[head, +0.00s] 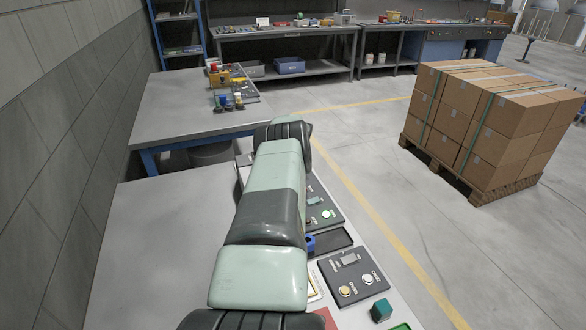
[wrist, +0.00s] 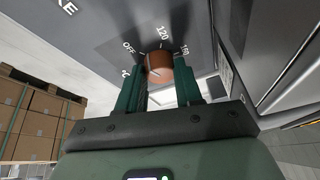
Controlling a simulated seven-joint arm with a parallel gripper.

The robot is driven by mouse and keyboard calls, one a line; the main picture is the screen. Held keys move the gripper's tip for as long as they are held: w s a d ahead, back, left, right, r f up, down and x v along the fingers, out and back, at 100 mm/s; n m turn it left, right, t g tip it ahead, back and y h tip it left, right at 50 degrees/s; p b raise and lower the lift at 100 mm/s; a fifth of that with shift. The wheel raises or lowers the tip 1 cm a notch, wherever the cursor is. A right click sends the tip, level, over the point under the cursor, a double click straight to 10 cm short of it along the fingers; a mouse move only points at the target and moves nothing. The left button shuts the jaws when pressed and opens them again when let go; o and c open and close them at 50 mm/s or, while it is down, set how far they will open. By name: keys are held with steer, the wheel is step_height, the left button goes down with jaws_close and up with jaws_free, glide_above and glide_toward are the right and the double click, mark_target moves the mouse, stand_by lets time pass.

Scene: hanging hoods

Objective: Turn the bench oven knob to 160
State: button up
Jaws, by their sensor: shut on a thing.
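In the wrist view the round copper-brown oven knob (wrist: 158,66) sits on a dark grey panel (wrist: 205,28). White marks around it read OFF at its left, 120 above it, and a number at its right that looks like 180 or 160. My gripper (wrist: 160,76) has one dark green finger on each side of the knob and is shut on it. I cannot make out which mark the knob points to. In the head view my arm hides the gripper and the knob.
In the head view, a grey bench (head: 150,245) has clear room on its left. Panels with buttons (head: 352,275) and a small teal block (head: 381,310) lie to the right of my arm. Stacked cartons (head: 490,125) stand on a pallet on the floor.

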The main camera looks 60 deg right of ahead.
steer(key=shift+w+m, duration=0.1)
steer(key=shift+m, duration=0.5)
steer(key=o, duration=0.7)
steer(key=shift+o, duration=0.2)
steer(key=shift+r, duration=0.15)
steer(key=v, duration=1)
steer(key=shift+a+r, duration=0.25)
steer(key=shift+r, duration=0.05)
steer(key=shift+w, duration=0.1)
